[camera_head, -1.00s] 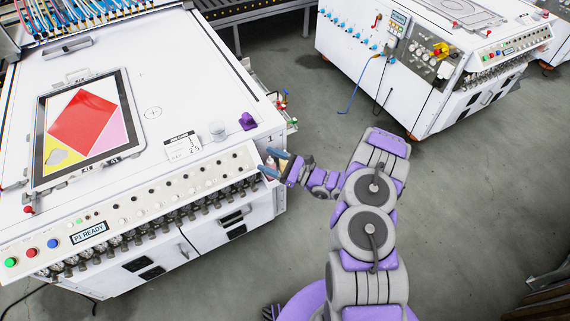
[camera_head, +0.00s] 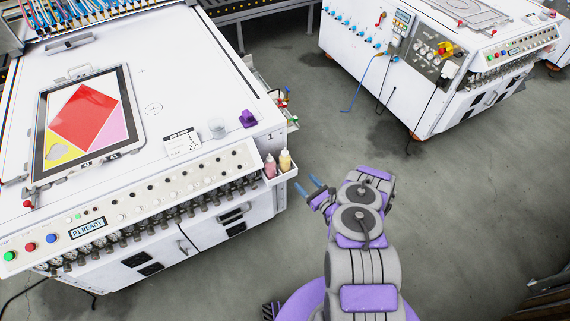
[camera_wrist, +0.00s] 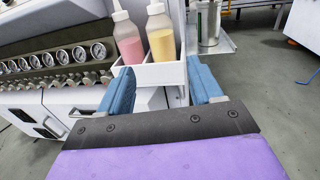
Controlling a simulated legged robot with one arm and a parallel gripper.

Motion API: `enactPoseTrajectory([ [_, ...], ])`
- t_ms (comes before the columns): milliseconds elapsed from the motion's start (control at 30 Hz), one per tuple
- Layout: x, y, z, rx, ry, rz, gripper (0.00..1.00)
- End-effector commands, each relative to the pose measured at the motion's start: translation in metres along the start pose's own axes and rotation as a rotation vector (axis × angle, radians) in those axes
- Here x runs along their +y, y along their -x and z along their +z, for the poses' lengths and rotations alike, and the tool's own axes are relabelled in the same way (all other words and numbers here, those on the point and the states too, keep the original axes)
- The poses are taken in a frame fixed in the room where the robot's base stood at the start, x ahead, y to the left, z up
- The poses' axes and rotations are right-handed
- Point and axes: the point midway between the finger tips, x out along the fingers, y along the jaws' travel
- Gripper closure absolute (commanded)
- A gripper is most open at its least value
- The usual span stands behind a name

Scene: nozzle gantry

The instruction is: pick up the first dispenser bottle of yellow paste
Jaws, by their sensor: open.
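A bottle of yellow paste (camera_head: 285,161) stands upright in a small white side tray (camera_head: 282,177) at the right front corner of the near machine. A bottle of pink paste (camera_head: 270,166) stands to its left in the same tray. In the wrist view the yellow bottle (camera_wrist: 161,36) is ahead and above the fingers, with the pink bottle (camera_wrist: 128,40) to its left. My gripper (camera_head: 309,190) is open and empty, just right of and apart from the tray. Its two blue fingers also show in the wrist view (camera_wrist: 164,92). The front wall of the tray (camera_wrist: 160,75) hides the bottle bases.
The white machine top (camera_head: 160,70) carries a framed screen (camera_head: 125,142), a label card (camera_head: 182,143), a clear cup (camera_head: 217,127) and a purple part (camera_head: 248,118). A metal canister (camera_wrist: 209,24) stands behind the bottles.

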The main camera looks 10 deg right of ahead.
Motion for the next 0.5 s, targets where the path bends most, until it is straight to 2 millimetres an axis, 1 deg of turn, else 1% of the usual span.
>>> enactPoseTrajectory([
  [33, 0.001, -0.011, -0.001, -0.003, 0.001, 0.003, 0.35],
  [100, 0.0, -0.025, 0.0, -0.005, 0.001, 0.004, 0.35],
  [300, -0.001, -0.062, 0.001, -0.007, 0.003, 0.003, 0.35],
  [400, -0.001, -0.073, 0.001, -0.005, 0.002, 0.002, 0.35],
  [500, -0.001, -0.079, 0.002, -0.004, 0.001, 0.001, 0.35],
])
